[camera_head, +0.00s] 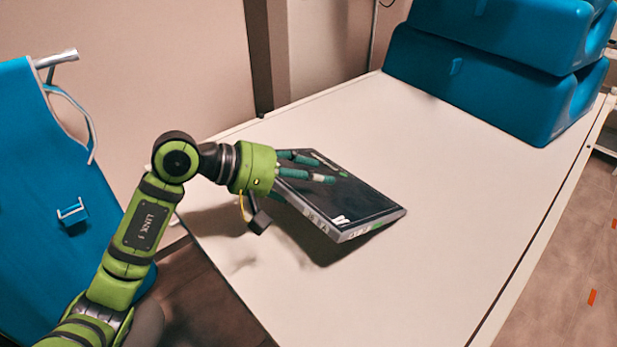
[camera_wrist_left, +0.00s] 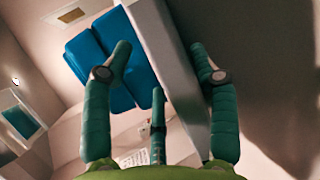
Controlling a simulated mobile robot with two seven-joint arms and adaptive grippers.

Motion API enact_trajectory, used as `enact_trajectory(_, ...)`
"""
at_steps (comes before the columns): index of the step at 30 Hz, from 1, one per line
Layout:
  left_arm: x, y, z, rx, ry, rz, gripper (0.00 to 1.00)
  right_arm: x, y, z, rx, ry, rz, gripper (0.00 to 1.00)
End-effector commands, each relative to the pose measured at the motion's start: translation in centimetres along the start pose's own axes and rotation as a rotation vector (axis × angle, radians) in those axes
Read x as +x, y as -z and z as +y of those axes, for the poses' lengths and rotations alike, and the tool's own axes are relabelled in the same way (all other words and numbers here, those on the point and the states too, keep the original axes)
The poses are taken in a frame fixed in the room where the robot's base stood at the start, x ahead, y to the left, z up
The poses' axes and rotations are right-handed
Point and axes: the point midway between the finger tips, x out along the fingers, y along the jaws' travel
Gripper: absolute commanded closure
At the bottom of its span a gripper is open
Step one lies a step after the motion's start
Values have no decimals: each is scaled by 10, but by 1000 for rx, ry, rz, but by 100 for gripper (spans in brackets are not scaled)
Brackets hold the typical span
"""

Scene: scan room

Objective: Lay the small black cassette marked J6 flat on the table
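The black cassette (camera_head: 352,205) is a flat dark panel with a grey rim and small light and green markings, too small to read for certain. It is tilted over the white table (camera_head: 470,210), with a shadow beneath it; I cannot tell whether its far edge touches. My left gripper (camera_head: 305,172) has its green fingers around the cassette's left side, two lying over the upper face. In the left wrist view, the cassette's grey edge (camera_wrist_left: 168,60) runs between the fingers of this gripper (camera_wrist_left: 160,50). The right gripper does not show.
Stacked blue cushion-like blocks (camera_head: 470,85) stand at the table's far end. A blue chair-like piece (camera_head: 40,180) with a metal rail is at the left. The table is clear to the right of the cassette and in front of it.

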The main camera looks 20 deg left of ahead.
Motion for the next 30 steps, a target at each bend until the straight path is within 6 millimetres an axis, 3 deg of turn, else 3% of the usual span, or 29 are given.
enact_trajectory(11, -1, 0, 0, 0, 0, 0, 41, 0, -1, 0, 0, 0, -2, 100)
enact_trajectory(30, -31, 1, 0, 0, -1, 2, 41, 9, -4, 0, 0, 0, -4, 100)
